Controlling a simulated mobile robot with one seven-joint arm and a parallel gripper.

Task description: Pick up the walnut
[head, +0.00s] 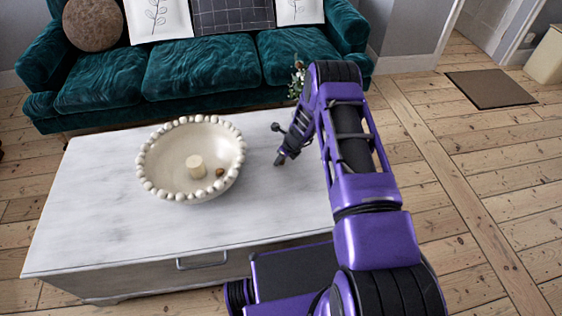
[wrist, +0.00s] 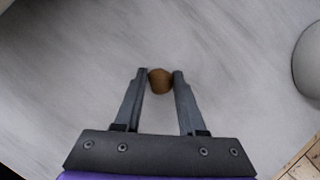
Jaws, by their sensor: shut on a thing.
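My gripper (head: 280,159) is over the right part of the white table, to the right of the bowl. In the wrist view its two fingers (wrist: 160,77) are closed on a small round brown thing, which looks like the walnut (wrist: 160,81). It sits between the fingertips, with the pale table top behind it. I cannot tell whether it touches the table. In the head view the held walnut is too small or hidden to make out. Another small brown nut-like thing (head: 220,172) lies in the bowl.
A cream bowl with a beaded rim (head: 150,186) stands on the white table (head: 95,235), with a pale candle-like cylinder (head: 195,166) inside. A plant (head: 297,78) shows behind my arm. A rounded grey thing (wrist: 309,60) is at the wrist view's right edge. A green sofa (head: 200,68) stands behind.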

